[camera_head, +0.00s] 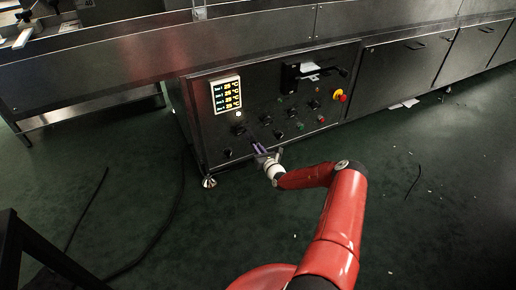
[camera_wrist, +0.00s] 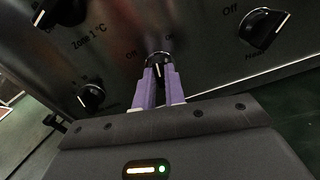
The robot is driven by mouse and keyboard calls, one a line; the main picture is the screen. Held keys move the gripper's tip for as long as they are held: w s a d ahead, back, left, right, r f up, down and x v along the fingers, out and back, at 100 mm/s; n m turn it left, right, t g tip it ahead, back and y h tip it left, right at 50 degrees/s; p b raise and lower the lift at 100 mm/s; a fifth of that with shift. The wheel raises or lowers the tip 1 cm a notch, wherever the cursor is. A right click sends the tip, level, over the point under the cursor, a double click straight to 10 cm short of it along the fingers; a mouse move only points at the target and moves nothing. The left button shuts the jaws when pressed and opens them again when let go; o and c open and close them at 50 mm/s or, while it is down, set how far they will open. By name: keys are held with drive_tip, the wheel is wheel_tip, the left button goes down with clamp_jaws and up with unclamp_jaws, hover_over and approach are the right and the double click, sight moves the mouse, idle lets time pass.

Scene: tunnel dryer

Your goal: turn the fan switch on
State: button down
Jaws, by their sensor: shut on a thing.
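The control panel (camera_head: 302,84) of the dryer is on the front of the steel machine, in the middle of the head view. My gripper (camera_head: 258,147) is at its lower edge. In the wrist view the two purple fingers of my gripper (camera_wrist: 159,80) are shut on a small black rotary knob (camera_wrist: 157,60) with a white pointer line. The words "Off" and "On" are printed above it, left and right. The fingers cover its lower part, and any label below is hidden, so I cannot read its name. In the head view my gripper hides it.
Near the held knob are another black knob (camera_wrist: 264,27) at right, marked "Off", and one at left (camera_wrist: 91,96). A temperature display (camera_head: 225,95) and a red emergency stop (camera_head: 340,96) are on the panel. Black cables (camera_head: 172,215) lie on the green floor.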

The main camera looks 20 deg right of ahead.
drive_tip(key=m, duration=0.5)
drive_tip(key=shift+f, duration=0.1)
drive_tip(key=shift+m, duration=0.4)
drive_tip(key=c, duration=1.5)
unclamp_jaws()
drive_tip(key=shift+d, duration=0.1)
drive_tip(key=shift+o, duration=0.2)
drive_tip(key=s+p, duration=0.1)
drive_tip(key=s, duration=0.7)
drive_tip(key=shift+w+d, duration=0.1)
